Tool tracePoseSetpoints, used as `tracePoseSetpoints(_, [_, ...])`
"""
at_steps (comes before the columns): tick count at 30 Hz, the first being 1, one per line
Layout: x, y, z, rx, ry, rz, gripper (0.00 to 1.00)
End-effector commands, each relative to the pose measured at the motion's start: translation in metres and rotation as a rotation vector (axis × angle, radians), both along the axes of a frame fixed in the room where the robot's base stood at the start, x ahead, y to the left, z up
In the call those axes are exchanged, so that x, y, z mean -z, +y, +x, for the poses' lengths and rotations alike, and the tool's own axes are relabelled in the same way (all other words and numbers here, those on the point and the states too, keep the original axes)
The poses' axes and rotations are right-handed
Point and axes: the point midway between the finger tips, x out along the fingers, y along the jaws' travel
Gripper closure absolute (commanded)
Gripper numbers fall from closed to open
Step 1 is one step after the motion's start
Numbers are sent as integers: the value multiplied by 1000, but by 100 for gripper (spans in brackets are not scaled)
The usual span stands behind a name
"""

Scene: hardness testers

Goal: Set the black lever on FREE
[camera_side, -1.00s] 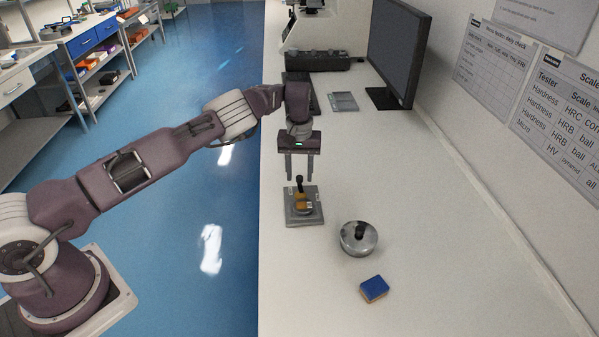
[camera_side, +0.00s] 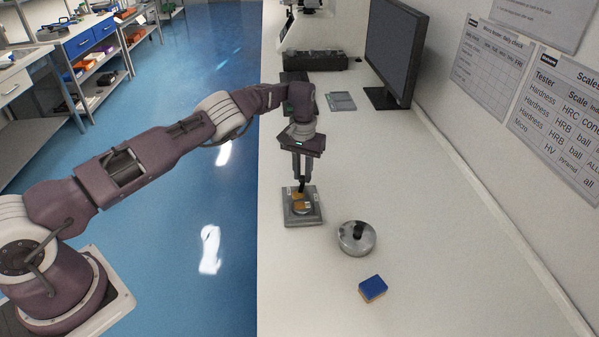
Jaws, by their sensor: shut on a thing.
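The black lever (camera_side: 301,188) stands up from a small device with a grey square base plate (camera_side: 291,218) and an orange-brown part (camera_side: 300,203) around the lever's foot. The device sits near the left edge of the white bench. My gripper (camera_side: 299,178) points down above the device and is shut on the lever's upper part. The fingers hide the lever's top. The markings on the device are too small to read, so I cannot tell which label the lever points at.
A round metal piece with a black knob (camera_side: 357,238) and a blue-topped block (camera_side: 372,288) lie on the bench (camera_side: 450,270) to the right and nearer. A monitor (camera_side: 394,50), a grey tray (camera_side: 341,101) and a dark boxy unit (camera_side: 315,61) stand farther back.

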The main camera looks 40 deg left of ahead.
Motion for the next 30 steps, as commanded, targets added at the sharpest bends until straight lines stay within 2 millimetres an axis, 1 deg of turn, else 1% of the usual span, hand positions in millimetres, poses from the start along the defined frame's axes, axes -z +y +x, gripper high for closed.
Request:
tracePoseSetpoints(9, [0, -12, 4, 301, 0, 3, 100])
tracePoseSetpoints(18, [0, -23, 5, 566, 0, 0, 100])
tracePoseSetpoints(24, [0, -29, 4, 704, 1, -2, 100])
tracePoseSetpoints(30, [0, -33, 3, 798, 2, -2, 100])
